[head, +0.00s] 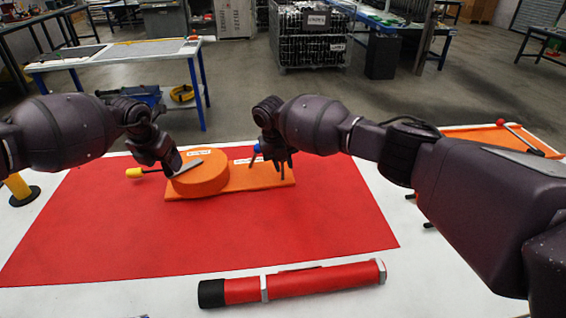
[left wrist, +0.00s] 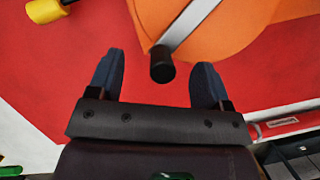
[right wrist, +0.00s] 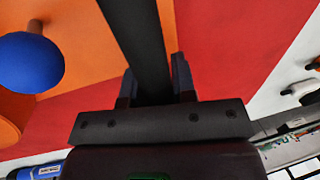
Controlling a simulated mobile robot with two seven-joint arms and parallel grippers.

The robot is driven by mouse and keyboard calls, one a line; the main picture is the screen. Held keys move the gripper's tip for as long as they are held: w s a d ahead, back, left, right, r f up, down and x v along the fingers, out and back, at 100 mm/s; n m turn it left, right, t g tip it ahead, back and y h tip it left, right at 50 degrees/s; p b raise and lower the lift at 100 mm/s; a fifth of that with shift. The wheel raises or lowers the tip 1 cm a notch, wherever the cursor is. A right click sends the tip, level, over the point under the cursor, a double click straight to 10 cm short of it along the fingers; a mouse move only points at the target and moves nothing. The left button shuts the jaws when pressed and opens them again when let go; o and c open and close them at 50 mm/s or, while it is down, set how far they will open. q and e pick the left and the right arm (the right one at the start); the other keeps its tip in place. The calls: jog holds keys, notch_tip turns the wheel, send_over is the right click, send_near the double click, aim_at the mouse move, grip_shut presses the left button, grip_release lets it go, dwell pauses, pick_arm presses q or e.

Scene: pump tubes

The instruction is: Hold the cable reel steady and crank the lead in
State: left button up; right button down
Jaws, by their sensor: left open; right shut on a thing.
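The orange cable reel (head: 203,178) sits on the left part of an orange base (head: 235,185) on a red mat. A silver crank arm (head: 187,166) lies across its top, with a black handle (left wrist: 162,65). My left gripper (left wrist: 157,84) is open, its fingers on either side of that handle but apart from it. My right gripper (right wrist: 155,82) is shut on a black bar (right wrist: 138,35) by the base's right part. A blue knob (right wrist: 32,63) stands beside it. A yellow-ended lead (head: 134,172) sticks out left of the reel.
A red tube with a black end (head: 290,283) lies along the near table edge. A yellow post on a black foot (head: 20,190) stands at the left. An orange panel with a red knob (head: 500,138) is at the right. The near mat is clear.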

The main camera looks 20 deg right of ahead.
pick_arm(q)
jog(key=v, duration=0.4)
jog(key=shift+r, duration=0.2)
